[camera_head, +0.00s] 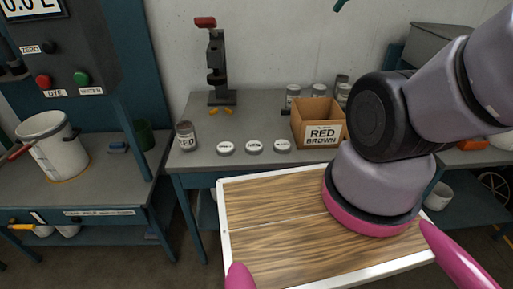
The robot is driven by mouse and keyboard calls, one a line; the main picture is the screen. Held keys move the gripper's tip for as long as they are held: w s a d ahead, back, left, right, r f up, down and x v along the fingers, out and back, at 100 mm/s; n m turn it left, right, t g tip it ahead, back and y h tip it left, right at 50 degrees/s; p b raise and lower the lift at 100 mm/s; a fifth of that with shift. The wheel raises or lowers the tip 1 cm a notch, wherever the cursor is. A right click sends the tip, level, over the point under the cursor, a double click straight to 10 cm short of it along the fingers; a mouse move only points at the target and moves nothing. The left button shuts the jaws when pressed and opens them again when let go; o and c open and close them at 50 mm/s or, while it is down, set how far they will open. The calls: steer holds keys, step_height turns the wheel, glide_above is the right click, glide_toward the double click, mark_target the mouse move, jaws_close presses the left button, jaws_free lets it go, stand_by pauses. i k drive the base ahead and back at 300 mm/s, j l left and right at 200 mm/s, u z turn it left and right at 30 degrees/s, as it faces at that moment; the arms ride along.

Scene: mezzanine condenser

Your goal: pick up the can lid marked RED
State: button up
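Three round, pale lids lie flat in a row on the grey bench (205,167): a left lid (226,148), a middle lid (254,147) and a right lid (282,145). Each has dark lettering on top, too small for me to tell which one says RED. My arm comes in from the right, over the wooden surface in front of the bench, and covers part of the bench's right side.
A cardboard box marked RED BROWN (322,134) stands right of the lids, with several cans behind it. A press-like stand (218,70) is at the back. A white-rimmed wooden top (275,222) lies in front. A white bucket (48,143) stands at left.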

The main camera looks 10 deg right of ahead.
mark_target(251, 146)
steer(key=k+l+u, duration=0.15)
steer(key=k, duration=0.25)
steer(key=k+l+u, duration=0.2)
steer(key=k, duration=0.2)
